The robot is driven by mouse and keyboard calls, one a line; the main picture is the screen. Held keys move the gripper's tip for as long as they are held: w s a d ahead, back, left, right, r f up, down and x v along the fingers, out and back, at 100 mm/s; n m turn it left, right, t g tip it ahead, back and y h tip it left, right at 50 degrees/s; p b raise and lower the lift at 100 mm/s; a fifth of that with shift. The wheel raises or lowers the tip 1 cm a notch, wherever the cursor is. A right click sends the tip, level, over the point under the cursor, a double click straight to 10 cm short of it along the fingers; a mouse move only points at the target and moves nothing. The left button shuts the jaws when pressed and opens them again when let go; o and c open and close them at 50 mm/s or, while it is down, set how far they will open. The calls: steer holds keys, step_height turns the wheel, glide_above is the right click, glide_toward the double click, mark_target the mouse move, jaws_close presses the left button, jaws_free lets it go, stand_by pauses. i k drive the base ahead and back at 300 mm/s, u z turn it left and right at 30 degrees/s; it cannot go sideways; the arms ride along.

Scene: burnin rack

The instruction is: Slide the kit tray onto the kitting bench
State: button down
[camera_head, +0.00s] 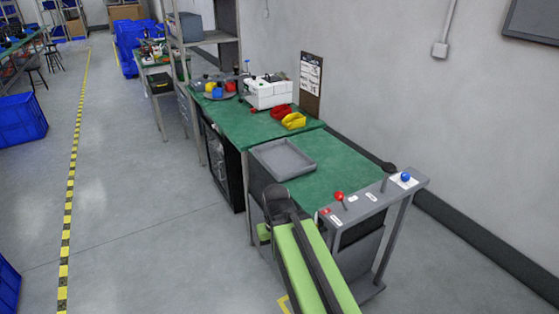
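A grey, shallow, empty-looking kit tray (284,159) lies flat on the near green bench top (340,174), at its far left corner. Its left side is along the bench's left edge. Which green top is the kitting bench I cannot tell from the picture. My green arm rises from the bottom of the view, and its dark end, my gripper (275,199), is in front of the tray, at the bench's left front edge. It seems apart from the tray. The fingers are too small and dark to show whether they are open or shut.
A grey control shelf (372,197) with a red-knobbed lever (339,197) and a blue knob (405,176) spans the bench's near end. The farther green top holds a yellow bin (294,121), a red bin (279,111) and a white box (270,93). Open floor lies left.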

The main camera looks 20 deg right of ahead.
mark_target(284, 161)
steer(key=u, duration=0.45)
steer(key=i, duration=1.4)
steer(key=u, duration=0.35)
steer(key=i, duration=1.45)
steer(key=z, duration=0.45)
